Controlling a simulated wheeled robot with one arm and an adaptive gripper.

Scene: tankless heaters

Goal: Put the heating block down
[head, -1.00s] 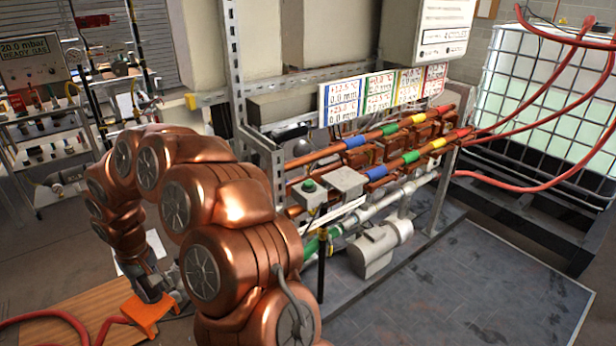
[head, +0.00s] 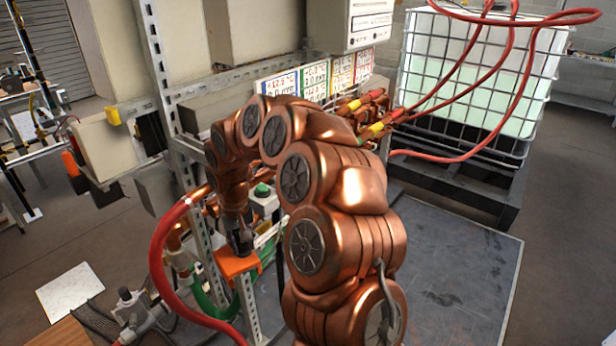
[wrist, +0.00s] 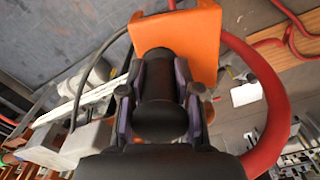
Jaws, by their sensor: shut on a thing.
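The heating block looks to be the orange block (head: 237,264) below my gripper (head: 240,238) in the head view. It also shows in the wrist view (wrist: 178,38), just beyond the fingertips. My gripper (wrist: 160,75) is shut on it, with a dark rounded part between the fingers in the wrist view. The block is held in the air beside the metal rack (head: 205,250). The fingers hide part of the block's near side.
A thick red hose (head: 160,260) curves close to the left of the block. A wooden surface (head: 55,335) is at the lower left, near a white sheet (head: 70,292). Pipes with coloured bands (head: 370,115) lie behind my arm. The dark floor plate (head: 455,260) at right is clear.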

